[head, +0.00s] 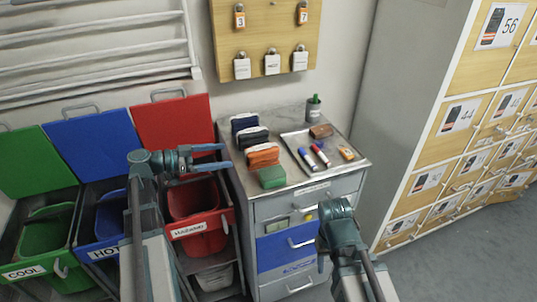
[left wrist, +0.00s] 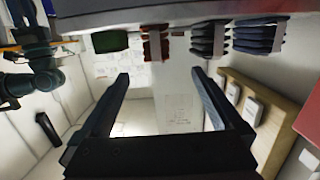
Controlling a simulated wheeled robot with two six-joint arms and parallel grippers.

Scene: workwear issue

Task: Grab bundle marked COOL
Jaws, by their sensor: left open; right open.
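Several folded bundles lie in a row on the grey cabinet top (head: 290,185): a navy one (head: 244,122), a dark one (head: 252,138), an orange one (head: 263,155) and a green one (head: 271,177). No marking on them is readable. They also show along the top of the left wrist view, green (left wrist: 112,41) to navy (left wrist: 258,37). My left gripper (head: 228,156) is open and empty, just left of the bundles. Its spread fingers also show in the left wrist view (left wrist: 163,78). My right gripper (head: 338,210) is in front of the cabinet drawers, its fingers mostly hidden.
The cabinet top also holds a tray (head: 296,143) with markers and a dark cup (head: 313,108). Lockers (head: 425,130) stand right. Padlocks hang on a board (head: 265,30).

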